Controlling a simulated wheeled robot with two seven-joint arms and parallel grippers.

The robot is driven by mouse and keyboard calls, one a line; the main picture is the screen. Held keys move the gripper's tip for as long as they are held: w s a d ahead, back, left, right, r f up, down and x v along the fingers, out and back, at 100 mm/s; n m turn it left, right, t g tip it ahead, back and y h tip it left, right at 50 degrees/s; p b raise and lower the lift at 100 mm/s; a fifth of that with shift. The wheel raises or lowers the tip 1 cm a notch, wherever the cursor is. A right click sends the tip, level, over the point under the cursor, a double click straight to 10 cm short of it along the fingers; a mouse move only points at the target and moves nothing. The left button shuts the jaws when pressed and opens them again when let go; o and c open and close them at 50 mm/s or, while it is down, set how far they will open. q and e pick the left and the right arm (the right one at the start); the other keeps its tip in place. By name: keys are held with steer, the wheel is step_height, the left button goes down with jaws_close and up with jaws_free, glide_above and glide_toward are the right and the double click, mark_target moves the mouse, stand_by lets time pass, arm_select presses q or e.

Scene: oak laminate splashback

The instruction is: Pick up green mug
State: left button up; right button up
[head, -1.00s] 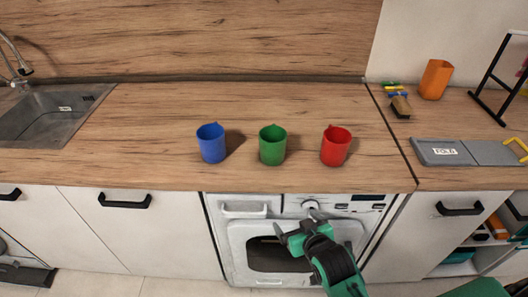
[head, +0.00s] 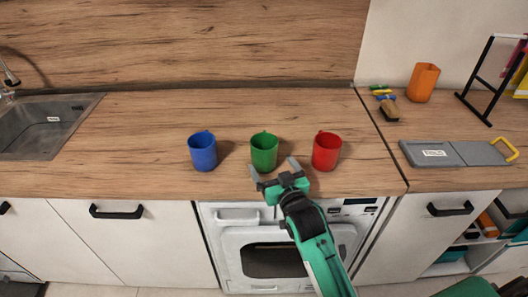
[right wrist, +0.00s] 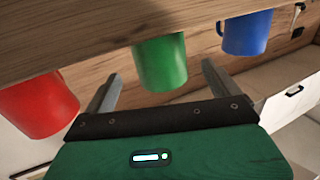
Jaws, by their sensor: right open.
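The green mug (head: 264,152) stands upright on the wooden counter, between a blue mug (head: 203,151) and a red mug (head: 326,151). My right gripper (head: 274,172) is open at the counter's front edge, just in front of the green mug. In the right wrist view the green mug (right wrist: 160,62) is ahead of the gap between the two grey fingers (right wrist: 158,88). The fingers point toward it and nothing is held. I cannot tell whether either finger touches it. My left gripper is not in view.
The red mug (right wrist: 38,104) and blue mug (right wrist: 247,33) flank the green one closely. A sink (head: 45,128) is at the left. The counter behind the mugs is clear.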

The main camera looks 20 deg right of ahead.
mark_target(269, 159)
steer(key=shift+w, duration=0.65)
steer(key=shift+w+r, duration=0.1)
steer(key=shift+w, duration=0.15)
steer(key=shift+w+a+p, duration=0.2)
steer(key=shift+w+p, duration=0.45)
steer(key=shift+w, duration=1.7)
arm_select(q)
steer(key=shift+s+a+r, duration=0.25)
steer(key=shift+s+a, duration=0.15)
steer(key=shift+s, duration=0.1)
arm_select(e)
steer(key=shift+c, duration=0.2)
